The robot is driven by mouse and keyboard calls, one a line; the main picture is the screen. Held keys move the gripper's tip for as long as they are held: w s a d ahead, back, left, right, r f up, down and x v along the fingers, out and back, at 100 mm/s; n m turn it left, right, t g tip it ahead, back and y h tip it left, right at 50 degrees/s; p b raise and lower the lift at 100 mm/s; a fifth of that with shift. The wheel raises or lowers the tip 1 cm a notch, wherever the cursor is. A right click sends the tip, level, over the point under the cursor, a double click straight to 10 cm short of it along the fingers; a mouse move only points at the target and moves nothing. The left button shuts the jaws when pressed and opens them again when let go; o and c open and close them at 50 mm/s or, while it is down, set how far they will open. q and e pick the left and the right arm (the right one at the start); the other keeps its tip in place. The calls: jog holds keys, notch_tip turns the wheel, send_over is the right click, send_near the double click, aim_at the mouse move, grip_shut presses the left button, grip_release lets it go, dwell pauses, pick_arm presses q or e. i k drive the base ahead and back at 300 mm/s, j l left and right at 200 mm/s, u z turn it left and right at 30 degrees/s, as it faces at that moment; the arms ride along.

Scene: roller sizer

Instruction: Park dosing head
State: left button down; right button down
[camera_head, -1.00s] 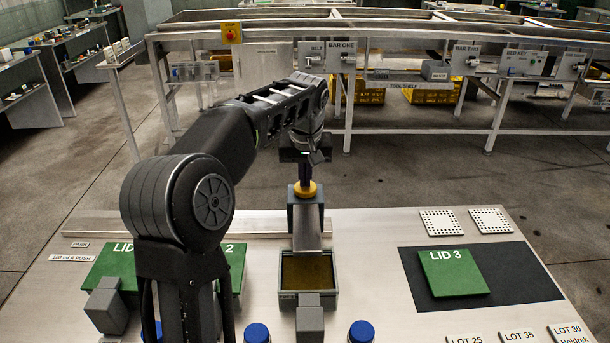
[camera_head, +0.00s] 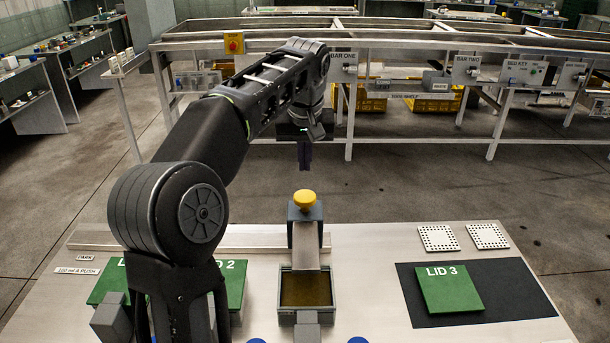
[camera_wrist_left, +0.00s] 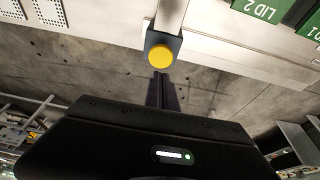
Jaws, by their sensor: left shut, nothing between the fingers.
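The dosing head (camera_head: 305,214) is a grey block with a yellow round knob (camera_head: 305,199) on top. It stands on a rail behind a grey tray (camera_head: 306,311) with a brown inside. In the left wrist view the knob (camera_wrist_left: 160,59) shows just beyond my fingertips. My left gripper (camera_head: 305,168) is shut and empty, above the knob and apart from it; its fingers also show in the left wrist view (camera_wrist_left: 161,76). A small PARK label (camera_head: 84,258) lies at the table's left. My right gripper is not in view.
Green plates LID 2 (camera_head: 236,284) and LID 3 (camera_head: 449,289) lie on the table, LID 3 on a black mat (camera_head: 520,290). Two white perforated plates (camera_head: 438,238) lie at the back right. My left arm hides part of the left side. A long metal bench (camera_head: 400,140) stands behind.

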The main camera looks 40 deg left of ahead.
aim_at(304, 230)
jog(key=k, duration=1.5)
